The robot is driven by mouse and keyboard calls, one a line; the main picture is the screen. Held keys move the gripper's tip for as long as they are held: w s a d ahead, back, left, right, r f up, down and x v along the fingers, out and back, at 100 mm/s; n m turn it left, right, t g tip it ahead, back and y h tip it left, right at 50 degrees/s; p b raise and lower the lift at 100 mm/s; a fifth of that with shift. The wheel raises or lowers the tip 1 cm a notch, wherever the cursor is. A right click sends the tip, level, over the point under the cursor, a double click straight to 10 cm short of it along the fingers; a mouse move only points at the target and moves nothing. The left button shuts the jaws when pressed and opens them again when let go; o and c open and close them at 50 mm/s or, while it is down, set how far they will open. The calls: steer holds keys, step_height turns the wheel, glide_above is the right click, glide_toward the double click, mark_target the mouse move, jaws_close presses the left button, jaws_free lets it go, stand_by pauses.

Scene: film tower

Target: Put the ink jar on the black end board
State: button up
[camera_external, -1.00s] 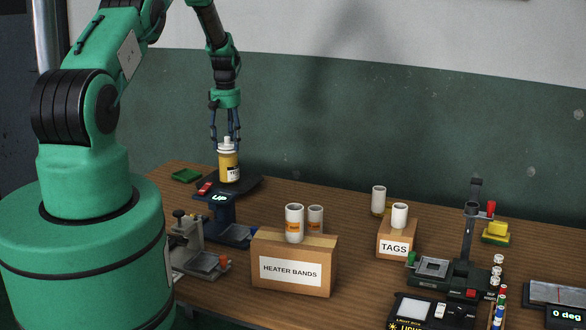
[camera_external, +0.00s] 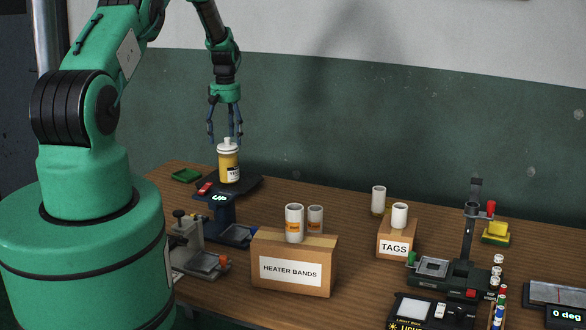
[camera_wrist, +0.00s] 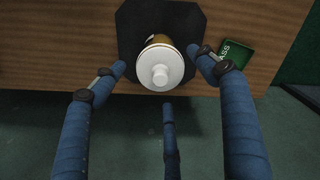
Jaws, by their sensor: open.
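The ink jar (camera_external: 229,166) is yellow with a white cap and a pale label. It stands upright on the dark octagonal board (camera_external: 254,186) at the left end of the table. In the wrist view the jar's white cap (camera_wrist: 160,72) is seen from above, near the lower edge of the black board (camera_wrist: 130,25). My gripper (camera_external: 225,139) is open and empty just above the jar, its blue fingers spread around the line of the cap. The fingers appear clear of the jar.
A green pad (camera_external: 186,175) lies left of the board, with a red item (camera_external: 205,189) at its edge. A display stand (camera_external: 219,205) is in front. Boxes marked heater bands (camera_external: 292,268) and tags (camera_external: 396,240) stand to the right, with white cylinders.

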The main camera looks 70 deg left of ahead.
step_height(320, 180, up, 10)
steer(key=shift+b, duration=0.35)
steer(key=shift+r, duration=0.1)
stand_by(0.6)
stand_by(0.4)
